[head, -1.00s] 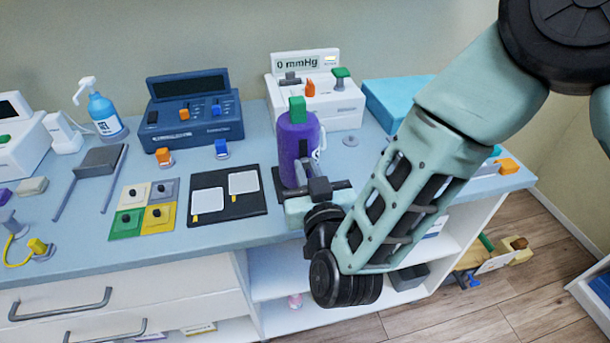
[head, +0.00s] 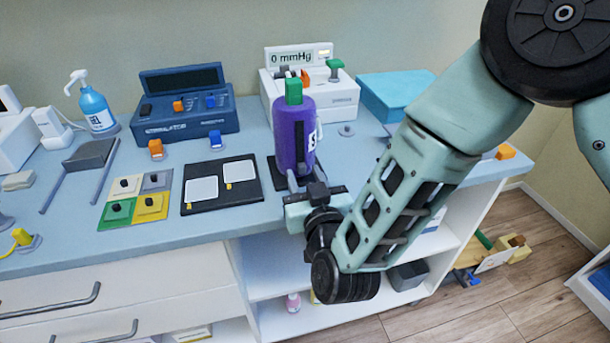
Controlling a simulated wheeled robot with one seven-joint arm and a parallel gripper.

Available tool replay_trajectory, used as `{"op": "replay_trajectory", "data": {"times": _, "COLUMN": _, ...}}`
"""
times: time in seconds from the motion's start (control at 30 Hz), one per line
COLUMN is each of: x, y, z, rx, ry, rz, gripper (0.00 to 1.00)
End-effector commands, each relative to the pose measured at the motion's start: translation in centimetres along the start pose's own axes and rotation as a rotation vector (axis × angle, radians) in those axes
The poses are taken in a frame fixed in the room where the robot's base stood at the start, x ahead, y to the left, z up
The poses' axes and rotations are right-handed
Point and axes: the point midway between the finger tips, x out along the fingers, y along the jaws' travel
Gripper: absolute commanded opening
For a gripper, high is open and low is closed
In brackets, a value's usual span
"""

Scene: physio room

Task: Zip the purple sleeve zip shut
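The purple sleeve (head: 286,130) stands upright on a dark base near the front of the counter, with a green block (head: 293,91) on top. A dark vertical strip, perhaps the zip, runs down its front, and a white label shows on its right side. My gripper (head: 302,182) is low in front of the sleeve, its fingers pointing at the sleeve's lower front. The fingers overlap the sleeve's foot in the picture, so I cannot tell whether they touch it or hold a zip pull. The lowest part of the sleeve's front is hidden behind the gripper.
A black panel with two white pads (head: 223,204) lies left of the sleeve. A blue console (head: 186,122) and a white pressure unit (head: 335,100) reading 0 mmHg stand behind. A light-blue box (head: 392,92) is at back right. Open shelves (head: 275,257) are below the counter edge.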

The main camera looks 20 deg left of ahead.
Motion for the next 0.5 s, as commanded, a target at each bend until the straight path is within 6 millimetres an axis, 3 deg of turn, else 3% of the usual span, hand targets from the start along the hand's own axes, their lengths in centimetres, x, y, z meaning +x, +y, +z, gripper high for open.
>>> {"op": "replay_trajectory", "data": {"times": 0.27, "x": -0.1, "y": -0.1, "z": -0.2, "rx": 0.001, "ry": 0.005, "rz": -0.001, "gripper": 0.36}}
{"op": "replay_trajectory", "data": {"times": 0.5, "x": -3.4, "y": -0.2, "z": 0.0, "rx": 0.0, "ry": 0.003, "rz": -0.004, "gripper": 0.36}}
